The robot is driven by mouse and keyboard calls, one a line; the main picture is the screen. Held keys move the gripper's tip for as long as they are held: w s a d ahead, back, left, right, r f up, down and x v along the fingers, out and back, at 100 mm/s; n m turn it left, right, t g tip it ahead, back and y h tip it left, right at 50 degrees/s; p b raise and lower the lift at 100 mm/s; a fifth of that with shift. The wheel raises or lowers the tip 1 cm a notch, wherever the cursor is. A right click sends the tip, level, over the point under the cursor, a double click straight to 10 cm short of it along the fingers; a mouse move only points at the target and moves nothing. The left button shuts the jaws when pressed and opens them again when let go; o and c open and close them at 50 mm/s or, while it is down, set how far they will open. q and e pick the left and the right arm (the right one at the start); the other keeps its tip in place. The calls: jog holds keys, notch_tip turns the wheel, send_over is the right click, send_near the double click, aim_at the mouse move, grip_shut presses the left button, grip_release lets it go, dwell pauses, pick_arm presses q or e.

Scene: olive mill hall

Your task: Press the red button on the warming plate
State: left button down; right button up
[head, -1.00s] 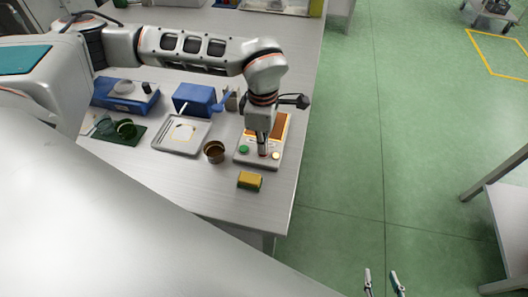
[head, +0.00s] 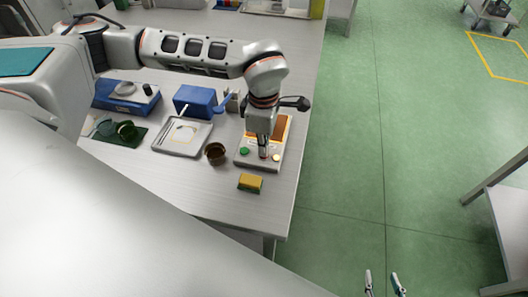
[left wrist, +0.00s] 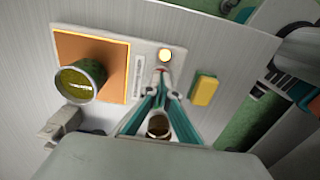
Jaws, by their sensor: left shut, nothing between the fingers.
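The warming plate (head: 245,162) lies near the table's right edge. It has an orange heating surface (left wrist: 112,82), a green button (head: 244,151) and a lit yellowish lamp (left wrist: 166,55). My left gripper (head: 263,156) is shut and empty, pointing down over the plate's button row between the green button and the lamp. In the left wrist view, its fingertips (left wrist: 161,78) meet at a small patch of red, the red button (left wrist: 162,70), which they mostly hide. I cannot tell whether they touch or press it. My right gripper (head: 382,276) is open and empty over the floor.
A glass of yellowish liquid (left wrist: 80,80) stands on the heating surface. A brown cup (head: 216,153) and a yellow sponge (head: 250,183) are close to the plate. A metal tray (head: 181,152), a blue box (head: 194,100) and a blue scale (head: 124,104) lie further left.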

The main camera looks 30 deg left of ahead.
pick_arm(q)
jog(key=shift+f, duration=0.2)
dwell(0.4)
jog(key=shift+r, duration=0.1)
notch_tip(320, 180, up, 6)
jog(key=p, duration=0.4)
dwell(0.4)
